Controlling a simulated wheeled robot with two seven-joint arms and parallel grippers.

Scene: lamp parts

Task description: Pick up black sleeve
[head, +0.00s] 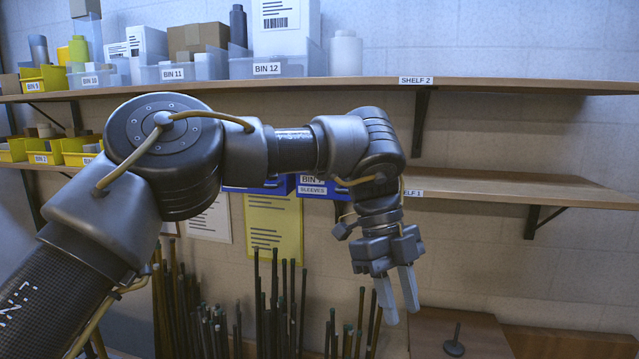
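I cannot make out a black sleeve for certain. A blue bin (322,188) labelled "BIN 7 SLEEVES" sits on the lower shelf. My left arm covers much of it, and its contents are hidden. My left gripper (400,302) hangs fingers-down to the right of this bin, in front of the lower shelf. Its two pale fingers are apart with nothing between them. My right gripper is not in view.
The upper shelf (520,84) holds labelled bins, boxes and a dark cylinder (238,26). The lower shelf (520,190) is bare at right. Dark rods (285,315) stand below. A dark disc with a stem (454,346) rests on a wooden surface (478,330) at lower right.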

